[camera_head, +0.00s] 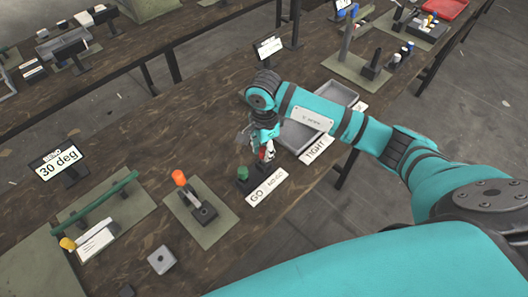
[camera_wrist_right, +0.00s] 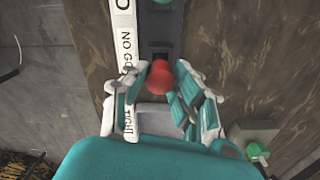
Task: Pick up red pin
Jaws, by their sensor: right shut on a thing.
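The red pin (camera_wrist_right: 161,77) shows as a round red head between the fingers of my right gripper (camera_wrist_right: 160,85) in the right wrist view. The fingers are shut on it, one on each side. In the head view, my right gripper (camera_head: 266,152) points down at the dark gauge block (camera_head: 252,182), and only a bit of red shows between its fingers. A green pin (camera_head: 243,172) stands in the same block. The red pin's lower part is hidden, so I cannot tell whether it is clear of the block. My left gripper is not in view.
A "GO / NO GO" label (camera_head: 266,187) lies along the block's front. Grey trays (camera_head: 297,137) and a "TIGHT" label (camera_head: 316,149) are to the right. A fixture with an orange-topped lever (camera_head: 180,178) stands to the left. Bare wood lies behind the gripper.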

